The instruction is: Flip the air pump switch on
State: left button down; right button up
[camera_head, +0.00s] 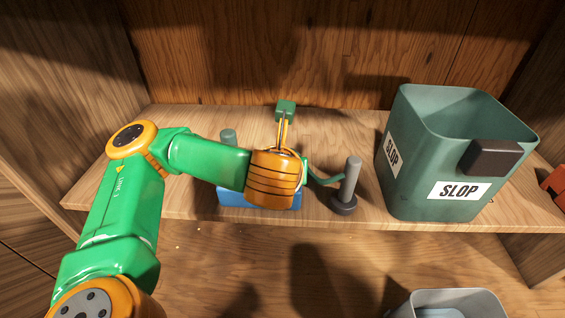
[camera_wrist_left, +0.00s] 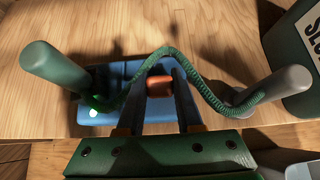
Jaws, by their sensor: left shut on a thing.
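The air pump is a blue box (camera_head: 232,198) on the wooden shelf, mostly hidden behind my left wrist in the head view. In the left wrist view the blue pump (camera_wrist_left: 88,128) shows a lit green light (camera_wrist_left: 93,113) near its left end. An orange-brown switch (camera_wrist_left: 159,87) stands at its middle. My left gripper (camera_wrist_left: 160,78) has its two dark fingers on either side of this switch and is shut on it. The fingertips are hidden in the head view. My right gripper is not in view.
A green post (camera_wrist_left: 55,68) at left and a grey post (camera_head: 350,182) at right are joined by a green braided hose (camera_wrist_left: 205,90) arching over the pump. A green SLOP bucket (camera_head: 406,150) stands right. A grey container (camera_head: 450,296) is below, beyond the shelf's front edge.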

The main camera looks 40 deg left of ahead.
pick_arm(q)
jog(key=c, duration=0.6)
grip_release()
jog(key=shift+o, duration=0.2)
jog(key=shift+r, duration=0.1)
